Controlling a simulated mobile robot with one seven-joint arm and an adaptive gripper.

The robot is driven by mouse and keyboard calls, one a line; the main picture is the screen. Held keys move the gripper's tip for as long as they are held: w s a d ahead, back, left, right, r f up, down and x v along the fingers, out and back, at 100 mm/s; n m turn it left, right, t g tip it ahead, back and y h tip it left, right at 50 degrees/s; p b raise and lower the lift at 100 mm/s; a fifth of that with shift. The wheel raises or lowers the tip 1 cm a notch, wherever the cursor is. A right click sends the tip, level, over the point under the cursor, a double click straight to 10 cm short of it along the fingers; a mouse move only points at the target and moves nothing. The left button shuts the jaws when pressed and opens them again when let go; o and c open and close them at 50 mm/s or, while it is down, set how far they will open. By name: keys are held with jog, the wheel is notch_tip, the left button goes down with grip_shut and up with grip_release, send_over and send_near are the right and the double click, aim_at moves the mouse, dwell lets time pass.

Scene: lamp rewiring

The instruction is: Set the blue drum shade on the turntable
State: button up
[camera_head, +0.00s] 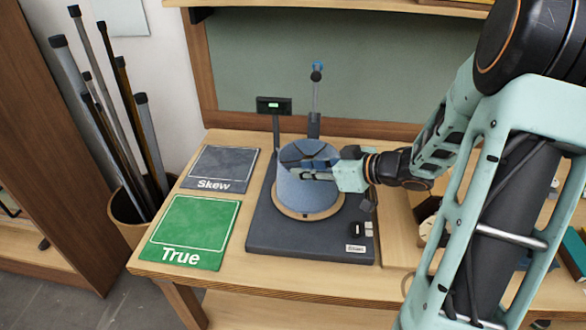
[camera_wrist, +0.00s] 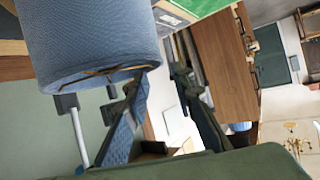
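The blue drum shade (camera_head: 297,191) stands upright on the turntable's round wooden disc (camera_head: 311,216) in the head view, with the disc's rim showing around its base. The disc sits on a dark base plate (camera_head: 300,246). My gripper (camera_head: 308,171) is at the shade's upper right side, its fingers overlapping the top rim in the picture. In the wrist view the shade (camera_wrist: 85,38) fills the upper left. The gripper (camera_wrist: 162,78) shows there with its fingers apart and background between them. The near finger is close to the shade's rim; I cannot tell if they touch.
A grey Skew mat (camera_head: 221,167) and a green True mat (camera_head: 186,229) lie left of the base. A post with a small green display (camera_head: 273,106) and an upright rod (camera_head: 315,95) stand behind the shade. A bin of tubes (camera_head: 130,216) stands left of the table.

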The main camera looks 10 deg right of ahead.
jog(key=v, duration=0.6)
jog(key=shift+s, duration=0.2)
jog(key=shift+d+r, duration=0.1)
jog(key=shift+d, duration=0.1)
